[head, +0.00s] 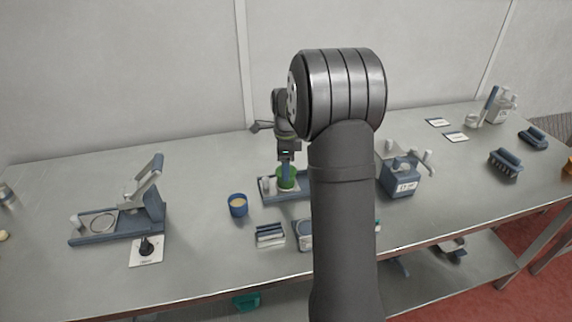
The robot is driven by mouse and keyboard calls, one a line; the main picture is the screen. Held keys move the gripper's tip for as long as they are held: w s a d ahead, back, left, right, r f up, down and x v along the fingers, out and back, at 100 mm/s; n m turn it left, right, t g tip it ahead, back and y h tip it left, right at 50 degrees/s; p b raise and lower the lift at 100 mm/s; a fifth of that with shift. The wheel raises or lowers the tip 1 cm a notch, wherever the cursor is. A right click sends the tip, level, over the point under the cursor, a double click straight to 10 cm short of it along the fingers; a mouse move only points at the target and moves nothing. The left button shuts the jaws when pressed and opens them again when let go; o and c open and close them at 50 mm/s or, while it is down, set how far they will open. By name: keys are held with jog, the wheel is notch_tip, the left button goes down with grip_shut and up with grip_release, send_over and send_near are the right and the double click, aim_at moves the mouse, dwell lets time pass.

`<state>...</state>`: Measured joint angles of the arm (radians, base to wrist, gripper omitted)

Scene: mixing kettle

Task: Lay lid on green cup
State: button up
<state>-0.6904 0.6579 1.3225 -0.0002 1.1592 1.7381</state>
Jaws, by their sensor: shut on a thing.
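A green cup (286,184) stands on a low blue-grey platform (270,196) near the middle of the table. My gripper (286,171) points straight down directly over the green cup, its fingers reaching to about the cup's top. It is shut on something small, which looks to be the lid. The lid is too small and too covered by the fingers to make out clearly. I cannot tell whether the lid touches the cup's rim. My arm hides the right end of the platform.
A blue cup (238,206) with pale contents stands left of the platform. A slotted block (270,236) lies in front. A lever device (120,215) is at left. A blue box device (400,180) and a brush (505,163) are at right. The table between lever device and blue cup is clear.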

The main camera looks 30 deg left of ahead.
jog(key=shift+f, duration=0.15)
jog(key=o, duration=1)
jog(key=shift+c, duration=0.2)
jog(key=shift+r, duration=3.55)
